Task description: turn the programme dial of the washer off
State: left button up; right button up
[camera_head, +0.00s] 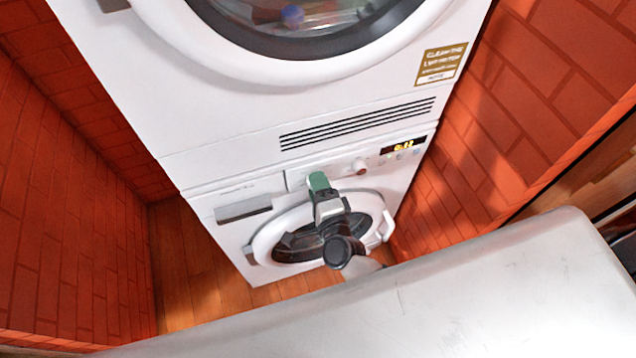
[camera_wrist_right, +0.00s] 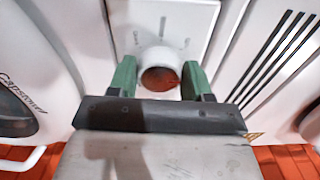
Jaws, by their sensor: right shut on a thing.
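The washer (camera_head: 226,232) is the lower white machine of a stack in the head view. My right gripper (camera_head: 318,182) is at its front panel, its green fingers covering the spot in front of it. In the right wrist view, the programme dial (camera_wrist_right: 159,73) is a white round knob with a reddish face. The fingers of my right gripper (camera_wrist_right: 159,78) stand on either side of it and are shut on it. Printed marks show on the panel (camera_wrist_right: 190,22) around the dial; its pointing direction is unclear. My left gripper is not in view.
A second knob (camera_head: 360,166) and a lit display (camera_head: 404,147) lie right of my gripper. The washer's round door (camera_head: 262,243) is below and the drawer handle (camera_head: 243,209) to the left. A dryer-like machine (camera_head: 140,100) stands above. Brick walls (camera_head: 60,200) flank both sides.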

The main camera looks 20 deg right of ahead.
jog(key=shift+f+n, duration=0.1)
jog(key=shift+n, duration=0.2)
jog(key=o, duration=0.9)
jog(key=s+b, duration=0.1)
jog(key=s, duration=1)
jog(key=shift+d, duration=0.2)
